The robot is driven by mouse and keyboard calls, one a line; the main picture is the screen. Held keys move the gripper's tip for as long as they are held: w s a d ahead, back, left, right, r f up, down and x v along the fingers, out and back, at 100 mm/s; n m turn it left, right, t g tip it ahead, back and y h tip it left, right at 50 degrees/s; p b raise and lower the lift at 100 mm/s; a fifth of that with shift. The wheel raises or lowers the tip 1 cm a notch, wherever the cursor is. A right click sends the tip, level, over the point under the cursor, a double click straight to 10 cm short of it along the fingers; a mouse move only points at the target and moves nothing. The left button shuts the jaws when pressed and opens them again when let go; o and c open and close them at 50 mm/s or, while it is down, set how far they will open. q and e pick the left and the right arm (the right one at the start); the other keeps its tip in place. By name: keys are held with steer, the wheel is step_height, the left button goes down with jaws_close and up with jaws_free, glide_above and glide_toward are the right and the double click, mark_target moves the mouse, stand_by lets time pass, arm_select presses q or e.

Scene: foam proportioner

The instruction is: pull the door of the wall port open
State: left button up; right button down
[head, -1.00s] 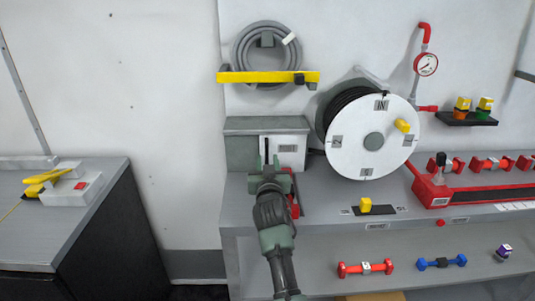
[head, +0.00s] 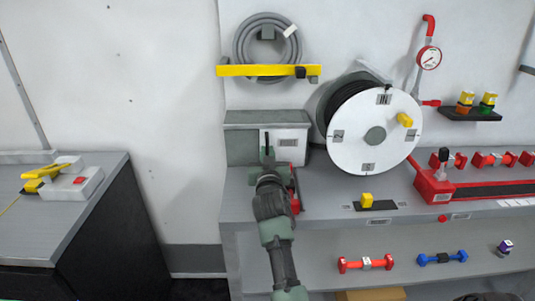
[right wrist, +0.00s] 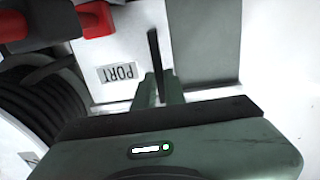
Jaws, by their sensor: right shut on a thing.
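The wall port (head: 240,150) is a grey box on the bench against the wall. Its front is grey on the left and white on the right, and the white panel (head: 290,157) carries a label. In the right wrist view that label reads PORT (right wrist: 118,73). A thin black bar (head: 267,141) stands where grey and white meet; I take it for the door's handle. My right gripper (head: 270,165) is at the front of the port, its fingers (right wrist: 159,92) closed around the bar (right wrist: 154,55). My arm hides the lower front. No opening shows. My left gripper is out of view.
A hose reel (head: 347,150) stands close right of the port. A yellow bracket (head: 250,71) with a coiled hose (head: 239,45) hangs above. A red part (head: 296,206) sits beside my right gripper.

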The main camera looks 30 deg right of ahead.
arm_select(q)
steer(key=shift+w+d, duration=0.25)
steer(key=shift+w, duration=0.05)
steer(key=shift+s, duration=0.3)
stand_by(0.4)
